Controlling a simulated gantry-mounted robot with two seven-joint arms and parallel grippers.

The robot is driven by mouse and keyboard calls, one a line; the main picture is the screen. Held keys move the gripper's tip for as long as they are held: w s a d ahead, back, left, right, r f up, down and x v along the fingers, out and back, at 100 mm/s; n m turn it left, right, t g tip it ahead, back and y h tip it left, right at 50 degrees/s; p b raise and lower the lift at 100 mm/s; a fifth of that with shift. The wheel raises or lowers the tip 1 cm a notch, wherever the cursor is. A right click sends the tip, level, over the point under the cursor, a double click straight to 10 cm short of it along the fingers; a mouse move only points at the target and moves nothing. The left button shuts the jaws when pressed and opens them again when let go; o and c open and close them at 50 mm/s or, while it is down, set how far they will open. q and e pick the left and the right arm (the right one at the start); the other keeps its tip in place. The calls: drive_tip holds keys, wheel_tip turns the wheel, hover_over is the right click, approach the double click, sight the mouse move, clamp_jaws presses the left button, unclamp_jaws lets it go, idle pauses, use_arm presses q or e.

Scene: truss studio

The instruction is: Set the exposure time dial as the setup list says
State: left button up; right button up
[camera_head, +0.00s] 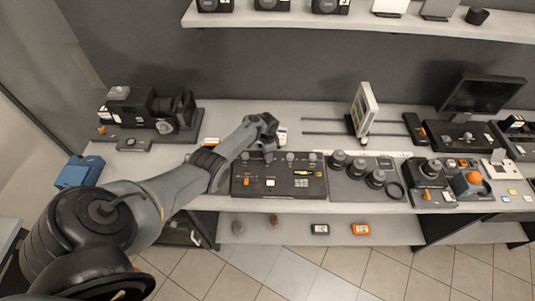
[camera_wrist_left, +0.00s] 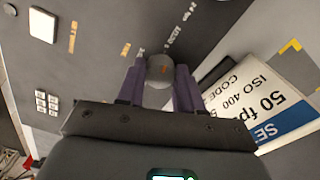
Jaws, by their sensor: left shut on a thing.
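My left gripper (camera_head: 269,157) reaches down over the back edge of a dark control panel (camera_head: 283,191). The setup list (camera_wrist_left: 270,106), a white card with a blue heading, shows "50 fp", "ISO 400" and "CODE", partly cut off. My right gripper is not in view.
More grey knobs (camera_head: 290,156) stand along the panel's back row. Black cylindrical pieces (camera_head: 376,178) stand on a grey mat to the right. A camera rig (camera_head: 150,112) is at the left, and a tilted white panel (camera_head: 363,108) stands behind on the table.

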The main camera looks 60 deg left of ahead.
use_arm(q)
drive_tip(key=o, duration=1)
drive_tip(key=shift+o, duration=0.2)
drive_tip(key=shift+r, duration=0.3)
wheel_tip(320, 180, up, 10)
drive_tip(key=p, duration=0.3)
drive_tip(key=shift+p, duration=0.3)
drive_tip(key=shift+r, duration=0.1)
